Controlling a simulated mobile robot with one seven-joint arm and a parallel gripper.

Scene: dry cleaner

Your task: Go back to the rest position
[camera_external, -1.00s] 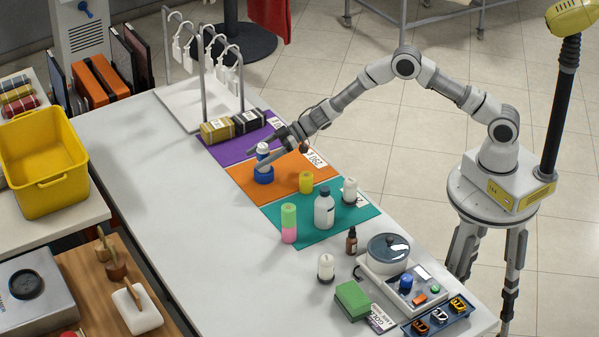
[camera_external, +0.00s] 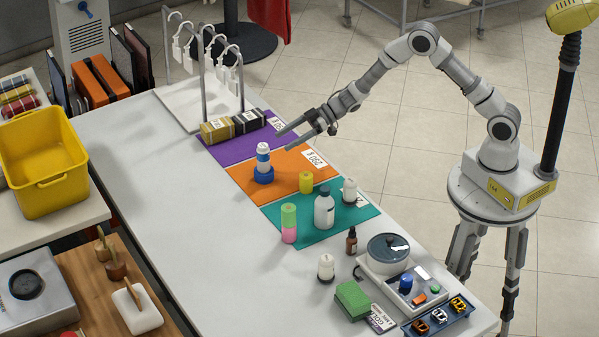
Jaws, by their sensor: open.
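My gripper (camera_external: 302,138) is open and empty. It is in the air over the far edge of the purple and orange mats, its fingers pointing left. The arm is bent up at the elbow and reaches from its base at the right. A white bottle with a blue band (camera_external: 263,156) stands upright on a blue round piece (camera_external: 263,175) on the orange mat (camera_external: 240,182). The gripper is to its right and apart from it.
A yellow spool (camera_external: 306,182) stands on the orange mat. The teal mat (camera_external: 345,228) holds bottles. The purple mat (camera_external: 222,152) holds two bundles. A scale (camera_external: 390,250) is at the table's right end. The white table (camera_external: 170,190) is clear at left.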

